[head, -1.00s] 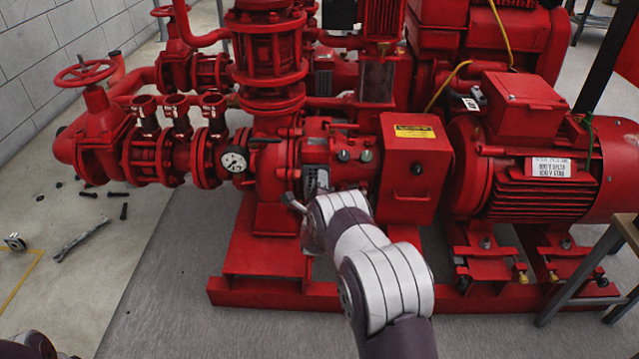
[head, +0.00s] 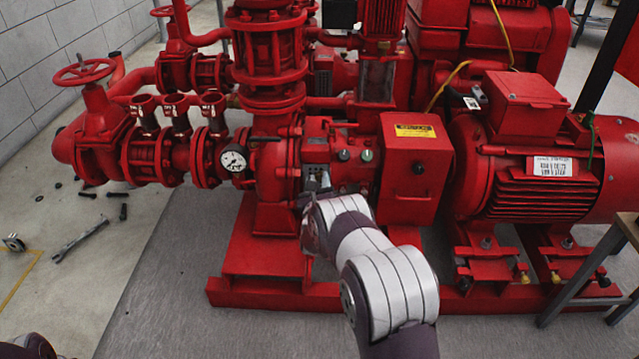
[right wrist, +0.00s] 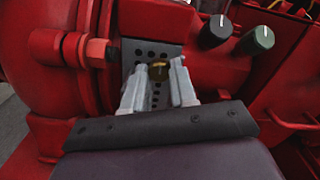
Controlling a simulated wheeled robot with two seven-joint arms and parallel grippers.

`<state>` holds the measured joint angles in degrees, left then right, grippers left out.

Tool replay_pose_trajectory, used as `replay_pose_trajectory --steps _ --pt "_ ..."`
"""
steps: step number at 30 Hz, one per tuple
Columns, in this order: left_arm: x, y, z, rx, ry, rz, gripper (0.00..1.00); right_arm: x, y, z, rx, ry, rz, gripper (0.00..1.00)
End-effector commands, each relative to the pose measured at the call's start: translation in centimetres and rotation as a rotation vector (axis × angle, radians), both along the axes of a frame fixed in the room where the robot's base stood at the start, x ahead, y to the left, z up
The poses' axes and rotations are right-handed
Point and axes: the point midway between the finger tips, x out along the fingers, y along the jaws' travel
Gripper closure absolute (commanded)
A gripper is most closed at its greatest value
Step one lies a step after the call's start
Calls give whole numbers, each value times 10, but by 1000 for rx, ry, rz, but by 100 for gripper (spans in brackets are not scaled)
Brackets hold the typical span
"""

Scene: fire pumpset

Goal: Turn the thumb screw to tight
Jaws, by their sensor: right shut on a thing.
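The thumb screw (right wrist: 157,71) is a small brass-coloured piece in front of a grey perforated plate (right wrist: 154,50) on the red pump body. In the right wrist view, the two pale fingers of my right gripper (right wrist: 158,75) stand on either side of it, shut on it. The fingers hide part of its sides. In the head view, my right gripper (head: 321,181) is at the pump housing, and my own wrist largely covers it; the thumb screw cannot be made out there. My left gripper is not in view.
A black knob (right wrist: 215,32) and a green knob (right wrist: 256,41) sit close to the right of the gripper. A red bolt (right wrist: 98,50) juts out on the left. A red control box (head: 414,170) stands right of my wrist. A wrench (head: 80,239) lies on the floor.

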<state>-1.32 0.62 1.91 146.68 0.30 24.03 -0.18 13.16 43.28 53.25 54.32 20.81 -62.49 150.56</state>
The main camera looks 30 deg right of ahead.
Motion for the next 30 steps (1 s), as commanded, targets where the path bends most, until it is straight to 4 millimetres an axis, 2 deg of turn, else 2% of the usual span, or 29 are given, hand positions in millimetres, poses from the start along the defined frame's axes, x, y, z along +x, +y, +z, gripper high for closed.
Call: replay_pose_trajectory --steps 9,23,24,25,26,30 --pt "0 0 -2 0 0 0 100 -1 0 -3 74 -39 0 100" --pt "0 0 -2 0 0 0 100 -1 0 -3 83 -43 0 100" --pt "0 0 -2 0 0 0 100 -1 0 -3 83 -43 0 64" --pt "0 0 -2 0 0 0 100 -1 0 -3 82 -44 0 54" --pt "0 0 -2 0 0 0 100 -1 0 -2 82 -44 0 48" --pt "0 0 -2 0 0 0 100 0 1 -1 81 -46 1 48"
